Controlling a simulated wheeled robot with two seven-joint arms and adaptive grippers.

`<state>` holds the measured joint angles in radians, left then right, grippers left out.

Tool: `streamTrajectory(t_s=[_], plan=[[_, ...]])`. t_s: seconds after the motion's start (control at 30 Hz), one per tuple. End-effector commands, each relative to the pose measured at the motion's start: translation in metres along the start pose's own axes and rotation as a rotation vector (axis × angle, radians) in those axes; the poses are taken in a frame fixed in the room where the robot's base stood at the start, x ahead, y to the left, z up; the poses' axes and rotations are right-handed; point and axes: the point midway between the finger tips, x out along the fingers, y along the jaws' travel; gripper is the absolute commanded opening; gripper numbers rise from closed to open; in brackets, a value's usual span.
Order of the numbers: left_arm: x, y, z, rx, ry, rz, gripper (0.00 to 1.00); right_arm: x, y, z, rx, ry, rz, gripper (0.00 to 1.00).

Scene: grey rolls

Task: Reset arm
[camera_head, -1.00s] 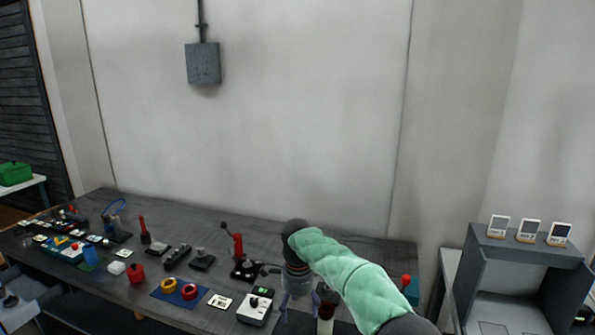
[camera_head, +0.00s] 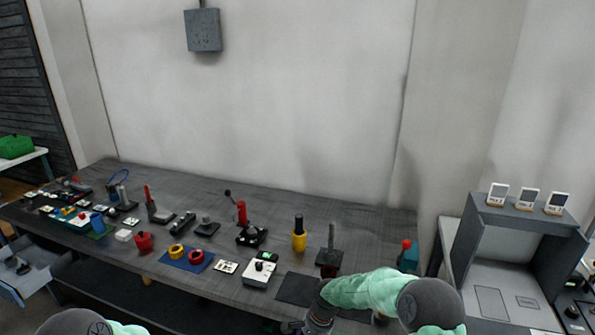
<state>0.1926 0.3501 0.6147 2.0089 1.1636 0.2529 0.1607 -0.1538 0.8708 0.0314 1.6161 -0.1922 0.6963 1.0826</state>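My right arm, in a green cover, comes in at the bottom right of the head view. My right gripper (camera_head: 293,326) is at the bottom edge, in front of the table's front edge. It is small, dark and partly cut off, so I cannot tell if its fingers are open or shut. Only a green-covered part of my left arm shows at the bottom left, and the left gripper is out of the picture.
The long dark table (camera_head: 330,205) holds a yellow tool with a black handle (camera_head: 299,240), a post on a base (camera_head: 331,255), a white device (camera_head: 259,273), a dark mat (camera_head: 297,289) and two rings on a blue mat (camera_head: 198,265). A grey cabinet (camera_head: 535,228) stands right.

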Motion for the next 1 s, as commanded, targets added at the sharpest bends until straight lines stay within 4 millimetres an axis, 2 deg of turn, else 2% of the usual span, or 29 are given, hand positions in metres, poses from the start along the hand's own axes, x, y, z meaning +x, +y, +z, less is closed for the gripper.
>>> streamTrajectory(t_s=[0.03,0.2,0.3,0.4,0.53,0.7,0.97,1.0], plan=[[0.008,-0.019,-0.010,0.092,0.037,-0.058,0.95,0.025,0.024,0.006,-0.046,-0.025,-0.007,0.78],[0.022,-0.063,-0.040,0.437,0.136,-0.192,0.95,0.085,0.091,0.031,-0.214,-0.057,-0.071,0.78],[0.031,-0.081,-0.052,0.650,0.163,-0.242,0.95,0.110,0.132,0.052,-0.305,-0.057,-0.105,0.78],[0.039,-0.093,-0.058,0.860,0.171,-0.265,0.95,0.125,0.173,0.075,-0.387,-0.047,-0.129,0.78],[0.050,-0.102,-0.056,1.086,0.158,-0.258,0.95,0.133,0.216,0.103,-0.479,-0.024,-0.145,0.78],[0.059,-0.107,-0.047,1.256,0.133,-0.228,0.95,0.133,0.247,0.123,-0.552,0.002,-0.148,0.78],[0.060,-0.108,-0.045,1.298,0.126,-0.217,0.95,0.133,0.253,0.128,-0.575,0.011,-0.148,0.78],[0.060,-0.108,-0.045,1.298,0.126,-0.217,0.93,0.133,0.253,0.128,-0.574,0.011,-0.148,0.75]])
